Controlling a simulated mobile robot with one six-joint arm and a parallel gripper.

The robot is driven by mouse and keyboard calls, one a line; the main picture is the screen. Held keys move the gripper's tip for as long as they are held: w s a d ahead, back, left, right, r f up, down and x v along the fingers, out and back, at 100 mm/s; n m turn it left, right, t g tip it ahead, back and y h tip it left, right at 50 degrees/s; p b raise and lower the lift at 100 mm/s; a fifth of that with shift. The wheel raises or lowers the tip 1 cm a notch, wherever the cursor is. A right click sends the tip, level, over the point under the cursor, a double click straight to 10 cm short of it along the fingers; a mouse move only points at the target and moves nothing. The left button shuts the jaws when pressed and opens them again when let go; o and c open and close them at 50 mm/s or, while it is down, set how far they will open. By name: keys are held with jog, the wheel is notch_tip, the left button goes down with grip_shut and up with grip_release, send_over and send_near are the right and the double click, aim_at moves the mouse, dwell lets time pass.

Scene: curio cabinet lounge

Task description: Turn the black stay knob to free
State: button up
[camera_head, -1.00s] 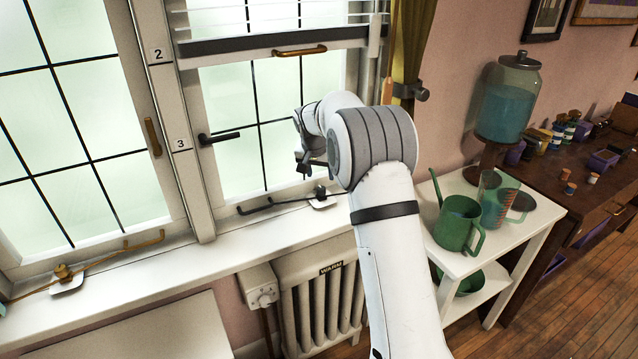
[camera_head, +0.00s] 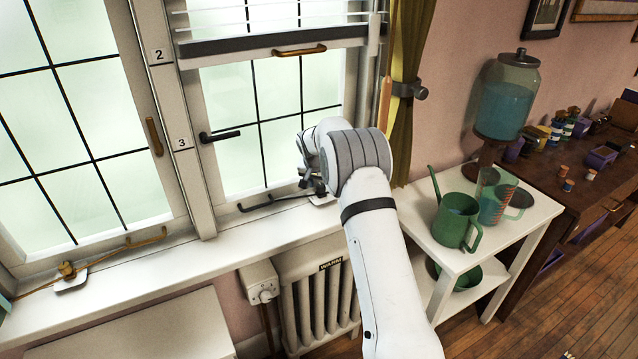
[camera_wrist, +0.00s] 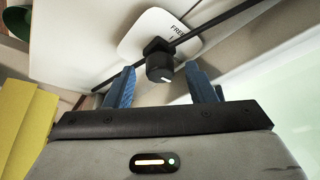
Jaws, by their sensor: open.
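The black stay knob (camera_wrist: 160,68) sits on a white plate (camera_wrist: 138,38) marked "FREE" in the wrist view. A black stay bar (camera_wrist: 215,27) runs past it. A short white mark shows on the knob's face. My gripper (camera_wrist: 163,88) is open, with one blue finger on each side of the knob. I cannot tell whether either finger touches it. In the head view my gripper (camera_head: 312,182) is low over the sill at window 3, and it partly hides the knob (camera_head: 320,188). The black stay bar (camera_head: 262,203) shows to its left.
A brass stay knob (camera_head: 66,269) is on the sill at the left. A black window handle (camera_head: 220,136) is above the bar. A radiator (camera_head: 318,305) stands below the sill. A white stand with a green watering can (camera_head: 458,222) is right of my arm.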

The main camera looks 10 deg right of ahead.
jog(key=c, duration=0.9)
jog(key=shift+a, duration=0.35)
jog(key=shift+c, duration=0.4)
jog(key=shift+d, duration=0.25)
jog(key=shift+d, duration=0.1)
